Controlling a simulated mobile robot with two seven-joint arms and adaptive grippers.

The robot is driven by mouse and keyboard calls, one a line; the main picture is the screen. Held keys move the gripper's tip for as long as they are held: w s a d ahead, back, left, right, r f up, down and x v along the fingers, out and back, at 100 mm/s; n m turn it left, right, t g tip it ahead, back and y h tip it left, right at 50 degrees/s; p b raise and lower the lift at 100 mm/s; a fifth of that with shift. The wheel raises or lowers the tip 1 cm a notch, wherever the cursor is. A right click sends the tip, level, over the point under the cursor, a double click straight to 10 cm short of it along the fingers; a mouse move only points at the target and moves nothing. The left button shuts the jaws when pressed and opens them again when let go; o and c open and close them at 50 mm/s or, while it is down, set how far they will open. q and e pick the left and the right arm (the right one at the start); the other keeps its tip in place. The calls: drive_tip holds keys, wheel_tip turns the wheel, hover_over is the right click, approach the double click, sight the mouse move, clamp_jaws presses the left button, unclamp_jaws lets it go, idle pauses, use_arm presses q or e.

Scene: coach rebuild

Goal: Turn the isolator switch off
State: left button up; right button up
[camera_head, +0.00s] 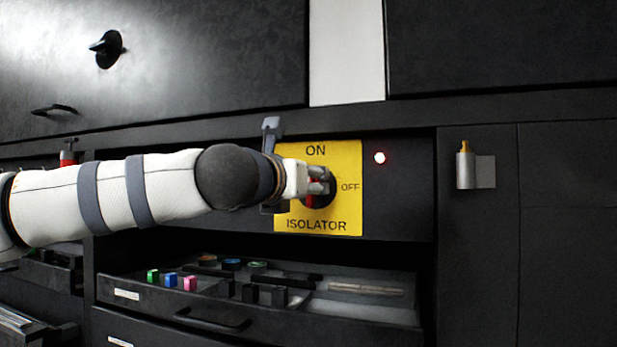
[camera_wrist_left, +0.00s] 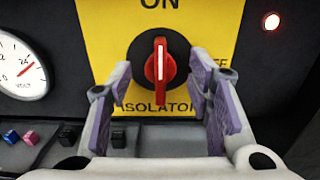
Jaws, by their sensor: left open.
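The isolator switch is a red knob (camera_wrist_left: 160,70) on a black round base, centred on a yellow plate (camera_head: 347,158) marked ON at the top, OFF at the right and ISOLATOR below. In the left wrist view the knob stands upright, its white line pointing up toward ON. My left gripper (camera_head: 319,181) is in front of the plate and hides much of the knob in the head view. In the left wrist view its open, purple-padded fingers (camera_wrist_left: 163,105) stand left and right of the knob's lower part, with gaps on both sides. My right gripper is not in view.
A lit red lamp (camera_head: 379,157) is right of the plate. A voltmeter (camera_wrist_left: 20,68) is on its left. Below, an open drawer (camera_head: 150,294) holds small coloured and black blocks and sticks out under my arm. A metal cylinder (camera_head: 465,168) is mounted on the right-hand panel.

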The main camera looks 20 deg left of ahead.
use_arm(q)
drive_tip(key=shift+w, duration=1.3)
drive_tip(key=c, duration=1)
drive_tip(key=shift+c, duration=0.2)
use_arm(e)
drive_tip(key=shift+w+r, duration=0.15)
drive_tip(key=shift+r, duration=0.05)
use_arm(q)
drive_tip(key=shift+r, duration=0.1)
